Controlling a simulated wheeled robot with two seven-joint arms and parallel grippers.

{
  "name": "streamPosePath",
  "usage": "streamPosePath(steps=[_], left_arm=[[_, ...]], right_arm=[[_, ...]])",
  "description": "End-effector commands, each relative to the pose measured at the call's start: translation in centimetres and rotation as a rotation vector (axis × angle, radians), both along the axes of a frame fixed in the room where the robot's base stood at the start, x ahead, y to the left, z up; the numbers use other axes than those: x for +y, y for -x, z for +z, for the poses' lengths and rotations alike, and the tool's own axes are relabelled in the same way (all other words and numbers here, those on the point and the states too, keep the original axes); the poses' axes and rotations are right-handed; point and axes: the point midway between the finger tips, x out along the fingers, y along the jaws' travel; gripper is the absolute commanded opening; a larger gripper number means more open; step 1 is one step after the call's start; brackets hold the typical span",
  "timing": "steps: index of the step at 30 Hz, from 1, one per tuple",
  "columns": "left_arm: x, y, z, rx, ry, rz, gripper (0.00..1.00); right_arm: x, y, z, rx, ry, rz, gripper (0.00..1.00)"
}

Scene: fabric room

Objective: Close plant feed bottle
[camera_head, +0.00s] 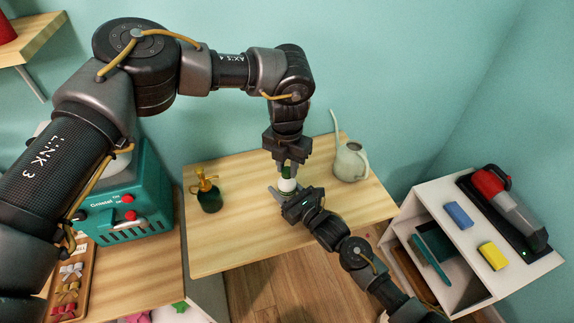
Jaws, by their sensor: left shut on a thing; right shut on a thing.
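The plant feed bottle (287,185) is upright above or on the wooden table (235,241); I cannot tell whether it touches the top. Its pale body shows between my two grippers, and a dark green cap (287,172) is at its top. My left gripper (287,168) points down from above and is shut on the cap. My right gripper (284,194) reaches in from the lower right and is shut around the bottle's body. The fingers hide parts of the cap and body. I cannot tell whether the cap is seated on the neck.
A grey-green watering can (350,162) stands right of the grippers. A dark green spray bottle (209,197) with a brass top stands to the left. A teal machine (128,201) is further left, and a white shelf unit (480,238) is at right. The table's front is clear.

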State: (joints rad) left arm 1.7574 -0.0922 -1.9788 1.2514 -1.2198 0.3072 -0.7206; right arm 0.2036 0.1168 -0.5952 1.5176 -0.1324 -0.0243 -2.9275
Motion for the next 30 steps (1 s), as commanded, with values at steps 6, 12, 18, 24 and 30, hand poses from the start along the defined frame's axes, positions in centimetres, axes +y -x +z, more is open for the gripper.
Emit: streamPosePath(steps=[6, 12, 18, 24, 30], left_arm=[[0.0, -0.1, 0.0, -0.002, -0.001, -0.186, 0.00], [0.0, -0.1, 0.0, -0.001, 0.000, -0.184, 0.45], [0.0, 0.0, 0.0, 0.000, 0.000, -0.184, 0.51], [0.0, 0.0, 0.5, -0.001, 0.000, -0.183, 0.51], [0.0, -0.1, 3.6, -0.004, 0.001, -0.183, 0.51]], right_arm=[[0.0, 0.0, 0.0, 0.000, 0.000, 0.000, 0.00], [0.0, 0.0, 0.0, 0.000, 0.000, 0.000, 0.00], [0.0, 0.0, 0.0, 0.000, 0.000, 0.000, 0.00], [0.0, 0.0, 0.0, 0.000, 0.000, 0.000, 0.00], [0.0, 0.0, 0.0, 0.000, 0.000, 0.000, 0.00]])
